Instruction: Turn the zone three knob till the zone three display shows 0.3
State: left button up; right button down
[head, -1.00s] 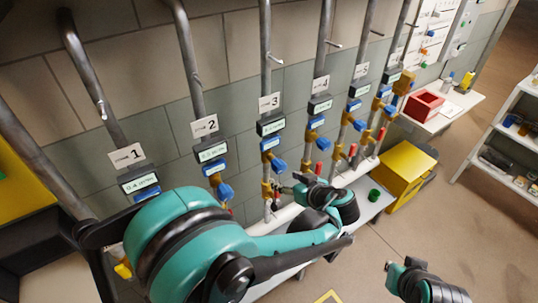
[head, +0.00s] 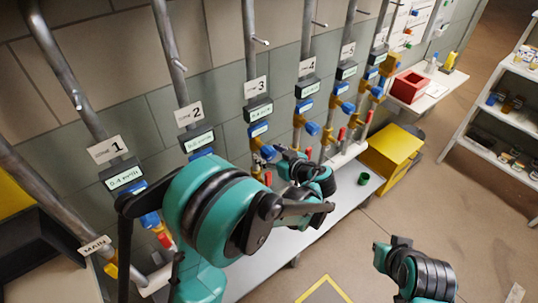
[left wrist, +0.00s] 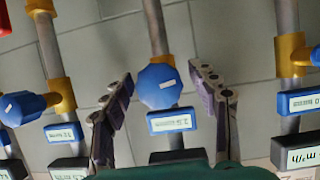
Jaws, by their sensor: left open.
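The zone three display (head: 258,111) is a dark box under the "3" plate (head: 256,87) in the head view. Its reading looks like 0.4 but is small. Below it is a blue label (head: 258,130). The zone three knob (left wrist: 160,88) is blue and faceted, with a white mark, centred in the left wrist view. My left gripper (head: 266,158) is open at it; its two fingers (left wrist: 163,78) stand either side of the knob with gaps visible. In the head view the gripper largely hides the knob. My right gripper (head: 380,256) is at lower right, away from the pipes; its jaws are unclear.
Neighbouring pipes carry similar knobs and displays, such as zone two (head: 197,140) and zone four (head: 307,88). In the wrist view a neighbouring blue knob (left wrist: 22,106) stands at left. A yellow box (head: 390,155) and green cup (head: 364,178) are beyond. Floor at right is open.

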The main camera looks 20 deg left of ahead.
pick_arm(q)
jog(key=c, duration=1.2)
jog(key=m+g+y, duration=0.1)
jog(key=m, duration=0.2)
jog(key=shift+g, duration=0.3)
jog(key=o, duration=1.2)
jog(key=v, duration=1.2)
jog(key=shift+w+d+f, duration=0.1)
